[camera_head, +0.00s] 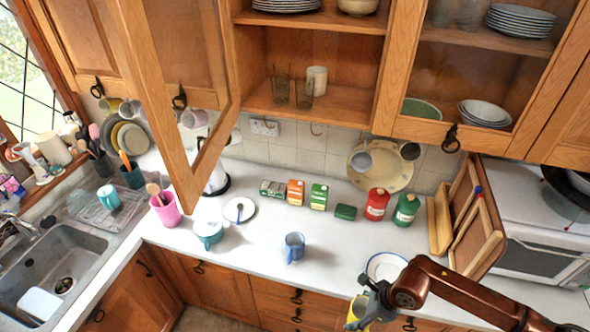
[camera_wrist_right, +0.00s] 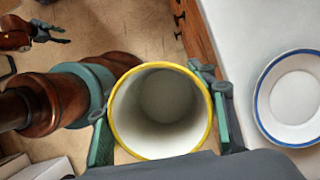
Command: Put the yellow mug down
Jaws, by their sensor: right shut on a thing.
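The yellow mug (camera_head: 357,312) is in my right gripper (camera_head: 370,296), in front of the counter's front edge at the bottom of the head view. In the right wrist view the mug (camera_wrist_right: 160,105) shows its white inside and yellow rim, and looks empty. The fingers of my right gripper (camera_wrist_right: 165,118) are on both sides of it. The white counter (camera_head: 335,215) lies behind the mug in the head view. My left gripper (camera_wrist_right: 52,32) shows small at the top left of the right wrist view; its jaw opening is unclear.
A blue-rimmed white plate (camera_head: 386,267) lies on the counter near the mug and also shows in the wrist view (camera_wrist_right: 292,97). A blue mug (camera_head: 295,247) stands left of it, with bare counter between. A cabinet door (camera_head: 170,85) hangs open above. Red (camera_head: 376,204) and green (camera_head: 406,209) canisters stand behind.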

